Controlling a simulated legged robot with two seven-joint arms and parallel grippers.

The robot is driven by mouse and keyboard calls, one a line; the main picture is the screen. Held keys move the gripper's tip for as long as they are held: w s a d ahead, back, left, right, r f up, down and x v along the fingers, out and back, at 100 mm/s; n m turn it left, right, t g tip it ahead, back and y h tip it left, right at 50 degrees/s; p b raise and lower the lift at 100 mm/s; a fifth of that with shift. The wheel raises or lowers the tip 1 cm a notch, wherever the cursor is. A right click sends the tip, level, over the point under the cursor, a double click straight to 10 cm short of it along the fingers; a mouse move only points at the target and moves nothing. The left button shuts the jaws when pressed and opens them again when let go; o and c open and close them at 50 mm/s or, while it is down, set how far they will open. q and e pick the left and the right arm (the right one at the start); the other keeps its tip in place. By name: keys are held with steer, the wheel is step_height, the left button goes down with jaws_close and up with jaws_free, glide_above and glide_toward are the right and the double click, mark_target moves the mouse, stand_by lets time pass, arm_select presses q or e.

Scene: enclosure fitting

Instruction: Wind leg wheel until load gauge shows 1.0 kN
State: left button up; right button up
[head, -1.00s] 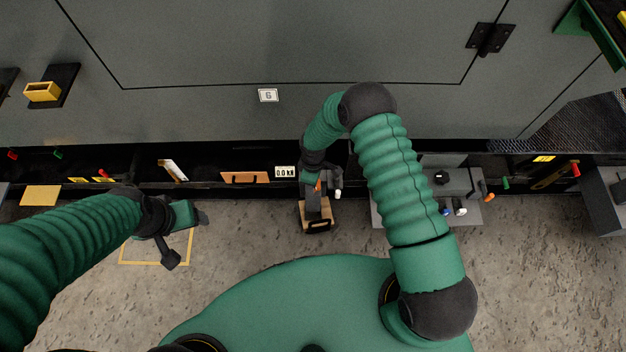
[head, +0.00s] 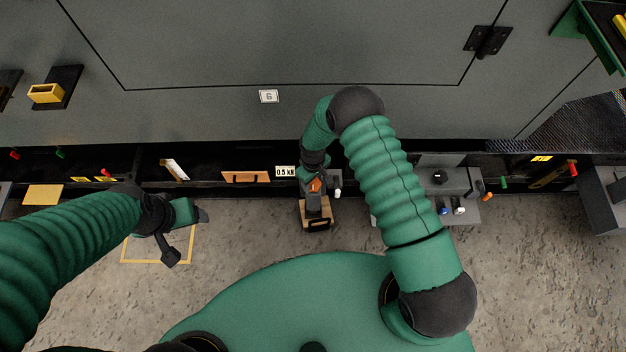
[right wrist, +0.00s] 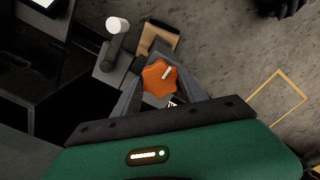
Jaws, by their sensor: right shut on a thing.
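The orange leg wheel (right wrist: 157,80) is a lobed knob with a pale mark, between the fingers of my right gripper (right wrist: 160,88) in the right wrist view. In the head view the right gripper (head: 315,192) is shut on the wheel (head: 316,185), which is mostly hidden by the arm. The load gauge (head: 285,172) is a small white display just left of the gripper and appears to read 0.5 kN. My left gripper (head: 187,237) is open and empty above the floor at the left.
A wooden block (head: 317,224) lies under the leg. A white-tipped lever (right wrist: 117,27) stands beside the wheel. The grey cabinet (head: 200,115) fills the back. A grey box with knobs (head: 458,183) is at the right. A yellow floor outline (head: 155,262) lies under the left gripper.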

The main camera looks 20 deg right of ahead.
mark_target(313, 182)
steer(key=shift+w, duration=0.1)
steer(key=o, duration=1.4)
steer(key=shift+c, duration=0.2)
steer(key=shift+r, duration=0.1)
step_height(313, 182, up, 17)
steer(key=p, duration=0.5)
steer(key=shift+f+p, duration=0.2)
steer(key=shift+p, duration=0.1)
